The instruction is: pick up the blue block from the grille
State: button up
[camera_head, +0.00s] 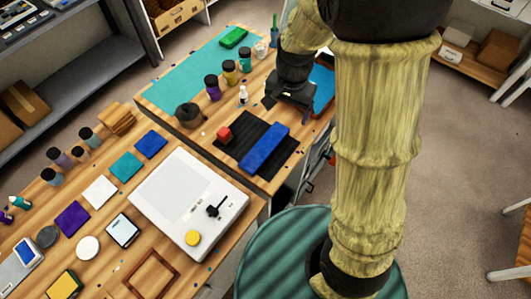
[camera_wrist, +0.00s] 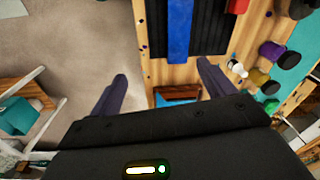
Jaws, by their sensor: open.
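The long blue block (camera_head: 264,147) lies on the black ribbed grille (camera_head: 244,134) on the far wooden table. In the wrist view the blue block (camera_wrist: 180,30) runs down from the top edge, with the grille (camera_wrist: 212,30) on both sides of it. My gripper (camera_head: 290,107) is open and empty above the table, beyond the grille in the head view. In the wrist view its two fingers (camera_wrist: 162,72) stand wide apart, with the block's near end ahead of the gap. No contact with the block shows.
A red block (camera_head: 224,135) sits at the grille's left corner. A white bottle (camera_head: 243,96), several dark-lidded jars and a dark pot (camera_head: 188,115) stand nearby. A blue tray (camera_head: 322,78) is partly hidden behind my arm. A white device (camera_head: 190,200) fills much of the nearer table.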

jog(key=m+b, duration=0.2)
send_over(265, 146)
notch_tip(265, 146, down, 4)
jog(key=shift+d+r+g+p, duration=0.1)
jog(key=shift+g+p, duration=0.2)
jog(key=shift+s, duration=0.1)
notch_tip(265, 146, down, 11)
jog(key=shift+f+p, duration=0.15)
jog(key=shift+p, duration=0.35)
jog(key=shift+f, duration=0.5)
jog(key=shift+f, duration=0.1)
jog(key=shift+f+p, duration=0.65)
jog(key=shift+f, duration=1.85)
